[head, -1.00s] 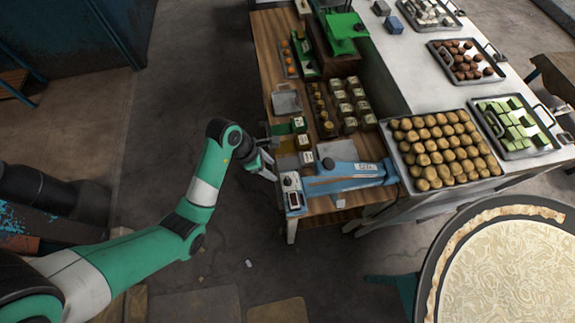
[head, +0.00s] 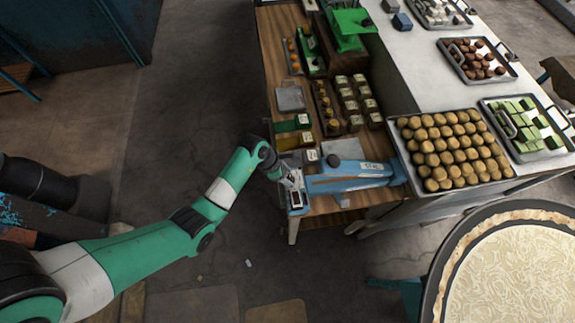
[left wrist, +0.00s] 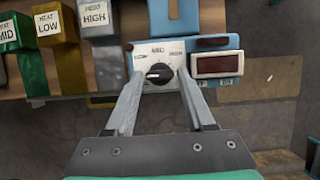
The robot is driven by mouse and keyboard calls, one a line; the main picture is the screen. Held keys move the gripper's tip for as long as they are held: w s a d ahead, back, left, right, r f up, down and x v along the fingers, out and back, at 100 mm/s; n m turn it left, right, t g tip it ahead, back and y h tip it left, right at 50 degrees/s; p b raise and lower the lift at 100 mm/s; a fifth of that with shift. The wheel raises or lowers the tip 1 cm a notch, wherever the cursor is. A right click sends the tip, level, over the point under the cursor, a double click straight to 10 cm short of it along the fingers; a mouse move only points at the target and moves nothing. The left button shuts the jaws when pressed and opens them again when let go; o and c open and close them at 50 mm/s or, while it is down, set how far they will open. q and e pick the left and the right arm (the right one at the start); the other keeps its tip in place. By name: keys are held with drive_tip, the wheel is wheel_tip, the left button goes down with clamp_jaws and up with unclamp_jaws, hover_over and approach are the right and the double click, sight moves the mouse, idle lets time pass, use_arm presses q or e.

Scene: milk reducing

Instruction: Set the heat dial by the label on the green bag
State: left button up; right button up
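The heat dial (left wrist: 159,73) is a black knob on a white panel of the blue sealer (head: 345,182). Its pale mark seems to point left, towards the low end. My left gripper (left wrist: 159,80) is open, with one finger on each side of the dial; contact cannot be told. In the head view my left gripper (head: 293,184) is over the sealer's front end and covers the dial. The green bag (left wrist: 30,68), labelled HEAT MID (left wrist: 7,30), lies at the left of the wrist view. My right gripper is not in view.
A gold bag (left wrist: 64,70) reads HEAT LOW and a grey bag (left wrist: 107,65) HEAT HIGH. A red display (left wrist: 216,64) sits right of the dial. A tray of brown balls (head: 398,150) stands right of the sealer. Open floor lies left of the bench (head: 273,60).

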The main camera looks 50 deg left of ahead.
use_arm(q)
clamp_jaws()
